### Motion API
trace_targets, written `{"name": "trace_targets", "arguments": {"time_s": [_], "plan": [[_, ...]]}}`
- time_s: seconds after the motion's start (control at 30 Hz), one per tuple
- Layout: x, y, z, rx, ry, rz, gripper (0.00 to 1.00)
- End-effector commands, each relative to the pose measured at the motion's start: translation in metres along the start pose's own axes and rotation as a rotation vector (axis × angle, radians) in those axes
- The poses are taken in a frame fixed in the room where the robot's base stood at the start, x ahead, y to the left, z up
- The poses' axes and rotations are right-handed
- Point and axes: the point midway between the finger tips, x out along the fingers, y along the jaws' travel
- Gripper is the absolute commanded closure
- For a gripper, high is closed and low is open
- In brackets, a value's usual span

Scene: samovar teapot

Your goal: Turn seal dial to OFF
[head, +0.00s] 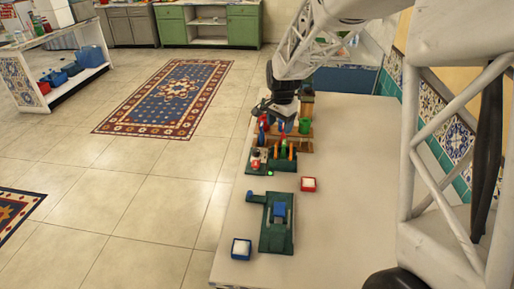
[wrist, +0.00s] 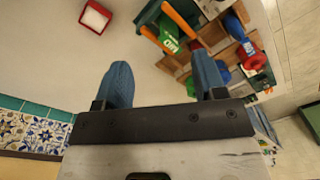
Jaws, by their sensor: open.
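In the wrist view, my gripper (wrist: 163,82) has its two blue fingers wide apart with nothing between them. In the head view my gripper (head: 284,122) is over the far part of the table, above a green-based station (head: 259,169). That station carries orange upright bars (head: 291,151) and a small red-and-white part (head: 256,162). In the wrist view, a green panel with white lettering (wrist: 170,43), apparently "ON", lies beyond the fingers. A red knob-like part (wrist: 256,61) is right of the right finger, apart from it. I cannot tell which part is the seal dial or its setting.
A red box with white contents (head: 308,184) sits right of the station. Nearer stand a green fixture with a blue block (head: 276,235) and a blue box with white contents (head: 241,249). A green cup (head: 304,126) and wooden rack are behind. The table's right side (head: 350,160) is clear.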

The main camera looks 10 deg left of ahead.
Motion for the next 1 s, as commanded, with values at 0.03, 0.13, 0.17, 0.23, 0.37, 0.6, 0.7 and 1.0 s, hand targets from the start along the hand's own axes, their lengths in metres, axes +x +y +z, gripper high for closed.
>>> {"name": "trace_targets", "arguments": {"time_s": [0.03,0.13,0.17,0.23,0.37,0.6,0.7,1.0], "plan": [[0.011,-0.011,-0.002,0.011,-0.005,0.005,0.36],[0.029,-0.032,-0.004,0.038,-0.01,0.011,0.36],[0.034,-0.038,-0.005,0.046,-0.012,0.013,0.36],[0.047,-0.052,-0.007,0.065,-0.015,0.018,0.36],[0.072,-0.077,-0.008,0.101,-0.022,0.027,0.36],[0.107,-0.11,-0.009,0.15,-0.028,0.038,0.36],[0.114,-0.116,-0.009,0.16,-0.029,0.04,0.36],[0.118,-0.119,-0.009,0.166,-0.03,0.041,0.36]]}}
